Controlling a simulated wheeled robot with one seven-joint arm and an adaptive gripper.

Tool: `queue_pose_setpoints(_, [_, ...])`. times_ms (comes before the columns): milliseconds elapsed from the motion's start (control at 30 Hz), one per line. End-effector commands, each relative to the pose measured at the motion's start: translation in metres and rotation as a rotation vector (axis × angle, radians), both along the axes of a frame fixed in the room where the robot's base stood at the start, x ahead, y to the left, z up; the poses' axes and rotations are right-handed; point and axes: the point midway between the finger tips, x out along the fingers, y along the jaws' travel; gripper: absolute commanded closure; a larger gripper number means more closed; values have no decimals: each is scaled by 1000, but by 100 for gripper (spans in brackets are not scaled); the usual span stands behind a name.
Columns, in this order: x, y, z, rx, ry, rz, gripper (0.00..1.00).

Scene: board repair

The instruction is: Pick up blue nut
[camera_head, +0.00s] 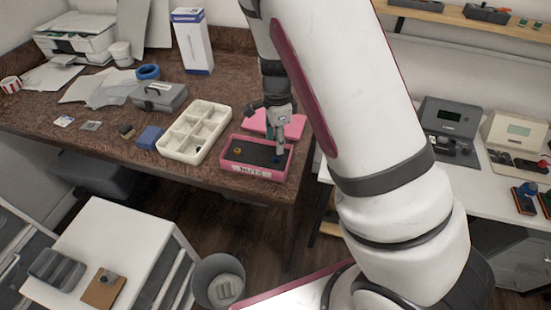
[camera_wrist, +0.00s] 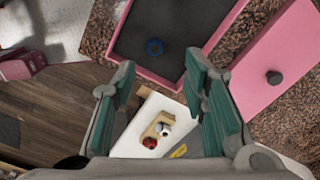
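The blue nut (camera_wrist: 155,47) lies on the dark floor of a pink-rimmed tray (camera_wrist: 165,76) in the wrist view. In the head view the nut (camera_head: 277,160) is a small blue spot near the right end of the tray (camera_head: 236,168), whose front is labelled "NUTS". My gripper (camera_wrist: 158,72) is open and empty, its green-padded fingers spread apart. The nut shows beyond the fingertips, not between the pads. In the head view my gripper (camera_head: 280,148) hangs over the right part of the tray; its exact height is hard to tell.
An orange nut (camera_head: 238,150) lies at the tray's left end. The brown table (camera_head: 110,149) ends close in front of the tray.

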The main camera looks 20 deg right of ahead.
Motion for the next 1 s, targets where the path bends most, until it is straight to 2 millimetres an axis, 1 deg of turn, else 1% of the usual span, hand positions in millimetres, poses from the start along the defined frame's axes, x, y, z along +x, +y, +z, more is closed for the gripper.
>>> queue_pose_setpoints(167, [-3, 2, -11, 0, 2, -1, 60])
queue_pose_setpoints(333, [-9, 7, -35, 0, 3, -1, 60])
queue_pose_setpoints(400, [-7, 6, -45, 0, 2, -1, 60])
queue_pose_setpoints(500, [-6, 6, -53, 0, 0, -1, 60])
queue_pose_setpoints(767, [-6, 7, -55, 1, -1, 1, 60])
queue_pose_setpoints(867, [-6, 7, -55, 1, -1, 1, 80])
queue_pose_setpoints(900, [-6, 7, -55, 1, -1, 1, 89])
queue_pose_setpoints(933, [-6, 7, -55, 1, -1, 1, 96])
queue_pose_setpoints(967, [-6, 7, -55, 1, -1, 1, 99])
queue_pose_setpoints(1000, [-6, 7, -55, 1, -1, 1, 99])
